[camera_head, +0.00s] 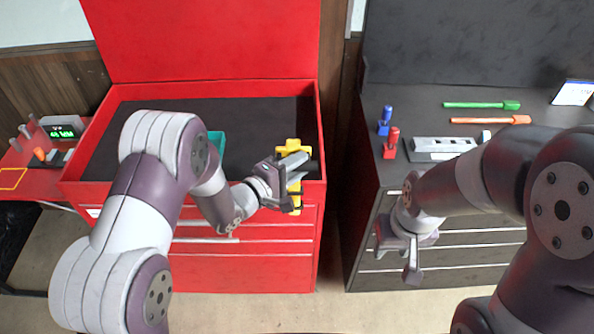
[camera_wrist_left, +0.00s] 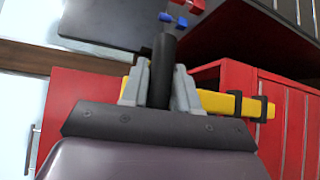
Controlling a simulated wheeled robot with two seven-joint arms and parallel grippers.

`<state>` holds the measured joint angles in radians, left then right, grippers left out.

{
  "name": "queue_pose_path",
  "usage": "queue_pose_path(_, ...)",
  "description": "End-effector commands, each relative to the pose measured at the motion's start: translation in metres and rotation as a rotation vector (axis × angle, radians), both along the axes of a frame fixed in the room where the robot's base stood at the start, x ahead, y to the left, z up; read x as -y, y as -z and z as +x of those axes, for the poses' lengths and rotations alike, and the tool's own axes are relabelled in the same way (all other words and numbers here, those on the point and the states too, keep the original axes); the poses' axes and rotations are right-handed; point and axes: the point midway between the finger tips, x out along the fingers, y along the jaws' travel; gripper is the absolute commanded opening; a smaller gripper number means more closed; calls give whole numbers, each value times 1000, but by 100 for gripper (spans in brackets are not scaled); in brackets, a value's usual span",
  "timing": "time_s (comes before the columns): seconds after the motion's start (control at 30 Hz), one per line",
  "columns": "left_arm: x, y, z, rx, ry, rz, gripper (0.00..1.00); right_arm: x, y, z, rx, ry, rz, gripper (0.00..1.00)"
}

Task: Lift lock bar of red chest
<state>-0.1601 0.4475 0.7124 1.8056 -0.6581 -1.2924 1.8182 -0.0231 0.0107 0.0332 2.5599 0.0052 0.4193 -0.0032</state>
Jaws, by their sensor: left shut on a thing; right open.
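The red chest (camera_head: 190,270) stands at the left with its lid (camera_head: 210,40) raised. A yellow lock bar (camera_head: 295,187) runs down the right end of its front, partly hidden behind my left gripper. My left gripper (camera_head: 290,172) is shut at the bar. In the left wrist view, its grey fingers (camera_wrist_left: 160,90) close around a dark round grip (camera_wrist_left: 163,60), with the yellow bar (camera_wrist_left: 225,102) behind, passing through black brackets (camera_wrist_left: 236,104). My right gripper (camera_head: 407,262) hangs open and empty before the dark cabinet.
The dark cabinet (camera_head: 440,235) at the right carries blue (camera_head: 385,120) and red (camera_head: 391,145) upright pieces, a grey tray (camera_head: 440,148), and green (camera_head: 480,105) and orange (camera_head: 490,121) tools. A teal item (camera_head: 217,140) lies in the chest. A narrow gap separates the cabinets.

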Motion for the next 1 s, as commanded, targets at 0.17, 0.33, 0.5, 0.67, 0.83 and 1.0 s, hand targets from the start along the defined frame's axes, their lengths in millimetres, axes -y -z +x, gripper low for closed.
queue_pose_path(0.17, -1, -40, 2, 6, -3, -2, 0, 0, -30, 0, 0, 0, 0, 43)
queue_pose_path(0.33, -1, -51, 2, 4, -3, -2, 0, 0, -38, 0, 0, 0, 0, 43)
queue_pose_path(0.5, -1, -54, 2, 6, -4, -3, 0, 0, -39, 0, 0, 0, 0, 43)
queue_pose_path(0.67, 0, -56, 2, 11, -4, -4, 0, 0, -39, 0, -1, 0, 0, 43)
queue_pose_path(0.83, 0, -57, 3, 13, -3, -5, 46, 0, -39, 0, 0, 0, 0, 43)
queue_pose_path(1.0, 0, -54, 2, 7, -3, -2, 50, 0, -39, 0, 0, 0, 0, 43)
